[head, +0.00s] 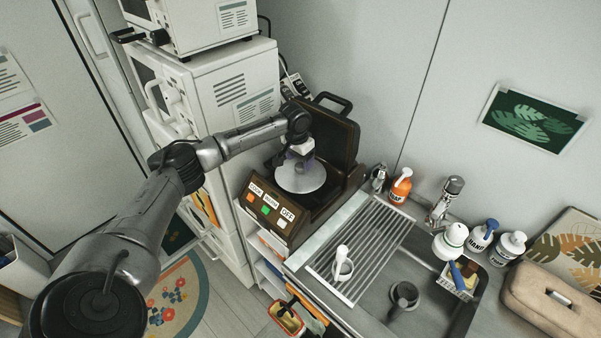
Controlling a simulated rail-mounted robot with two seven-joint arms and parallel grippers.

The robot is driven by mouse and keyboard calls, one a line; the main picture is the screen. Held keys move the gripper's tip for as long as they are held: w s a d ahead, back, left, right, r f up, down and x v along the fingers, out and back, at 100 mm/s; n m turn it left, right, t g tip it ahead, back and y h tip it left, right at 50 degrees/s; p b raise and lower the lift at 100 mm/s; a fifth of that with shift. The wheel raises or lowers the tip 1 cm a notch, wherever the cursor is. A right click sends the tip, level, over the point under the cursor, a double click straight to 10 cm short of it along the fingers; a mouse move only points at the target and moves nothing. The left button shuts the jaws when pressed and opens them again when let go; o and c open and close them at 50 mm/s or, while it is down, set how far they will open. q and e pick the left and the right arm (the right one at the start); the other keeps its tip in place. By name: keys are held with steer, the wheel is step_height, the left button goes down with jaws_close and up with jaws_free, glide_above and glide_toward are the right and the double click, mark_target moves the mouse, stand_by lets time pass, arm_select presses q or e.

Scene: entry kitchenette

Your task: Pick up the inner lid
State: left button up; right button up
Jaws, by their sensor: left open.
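The inner lid appears to be the pale grey round disc (301,180) at the brown cooker (268,210). The cooker's dark outer lid (335,135) stands raised behind it, with a handle on top. My left gripper (297,160) points down right over the upper part of the disc, its jaws open. The gripper body hides part of the disc's far edge, and I cannot tell whether the fingertips touch it. My right gripper is not in view.
White stacked appliances (225,85) stand close on the left of the cooker. To the right is a sink (425,290) with a drying rack (362,248), a ladle resting on it, an orange bottle (401,186) and a faucet (447,197). A wall rises behind.

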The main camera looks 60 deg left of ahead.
mark_target(300, 165)
arm_select(q)
steer(key=shift+w+f, duration=0.15)
steer(key=shift+f, duration=1.45)
steer(key=shift+a, duration=0.1)
steer(key=c, duration=1)
steer(key=shift+r, duration=0.1)
steer(key=shift+c, duration=0.2)
